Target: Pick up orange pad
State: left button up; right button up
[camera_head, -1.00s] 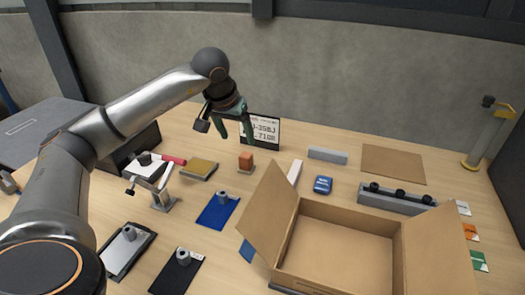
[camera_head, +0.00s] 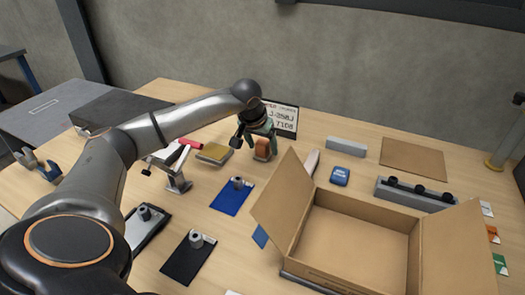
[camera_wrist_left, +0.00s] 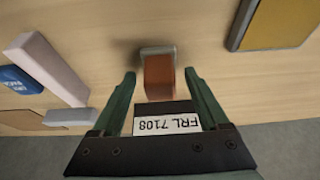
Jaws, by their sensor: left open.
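The orange pad (camera_head: 262,146) is a small orange-brown block with a grey edge, standing on the table near the back. It also shows in the left wrist view (camera_wrist_left: 158,76), between and a little ahead of my fingers. My left gripper (camera_head: 262,143) has green fingers, is open and comes down over the pad from behind. In the left wrist view (camera_wrist_left: 160,80) one finger is on each side of the pad, with gaps between. My right gripper is not in view.
A yellow pad (camera_head: 213,153) lies left of the orange pad. A sign (camera_head: 284,119) stands behind. An open cardboard box (camera_head: 350,232) stands at front right. A white bar (camera_head: 312,162) and a blue box (camera_head: 340,176) lie to the right. A blue plate (camera_head: 231,198) lies in front.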

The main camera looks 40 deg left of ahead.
pick_arm(q)
jog(key=shift+w+f, duration=0.1)
jog(key=shift+f, duration=0.05)
grip_shut()
dwell(0.5)
